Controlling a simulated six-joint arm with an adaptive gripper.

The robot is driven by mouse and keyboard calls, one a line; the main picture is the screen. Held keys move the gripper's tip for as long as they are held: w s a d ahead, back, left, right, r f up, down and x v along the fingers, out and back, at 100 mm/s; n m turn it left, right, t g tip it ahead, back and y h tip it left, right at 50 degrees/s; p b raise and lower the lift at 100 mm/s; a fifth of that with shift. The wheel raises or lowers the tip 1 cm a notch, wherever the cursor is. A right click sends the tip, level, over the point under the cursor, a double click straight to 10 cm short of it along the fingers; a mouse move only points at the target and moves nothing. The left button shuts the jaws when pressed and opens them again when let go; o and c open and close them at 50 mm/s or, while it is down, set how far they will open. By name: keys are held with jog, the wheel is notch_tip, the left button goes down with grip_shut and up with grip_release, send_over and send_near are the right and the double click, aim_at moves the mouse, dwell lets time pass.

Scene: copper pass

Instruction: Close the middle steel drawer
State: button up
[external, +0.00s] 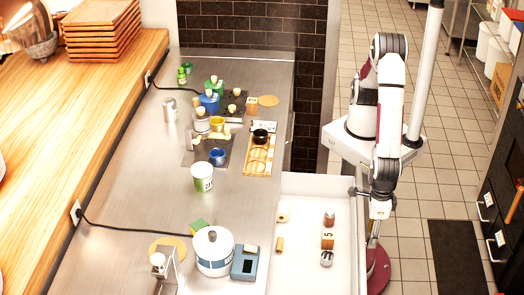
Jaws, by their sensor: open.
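An open drawer (341,211) with pale inner walls sticks out to the right from under the steel counter. The drawer fronts are not visible from this angle, so I cannot tell its place among the drawers.
The steel counter (130,205) holds a white pot (213,252), a blue-grey device (245,262), a wooden tray with rings (262,155), and several cups and bottles. Tiled floor (440,190) lies open to the right, with a dark mat (457,255) and cabinets beyond.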

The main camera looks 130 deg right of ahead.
jog(key=shift+f, duration=1.5)
grip_shut()
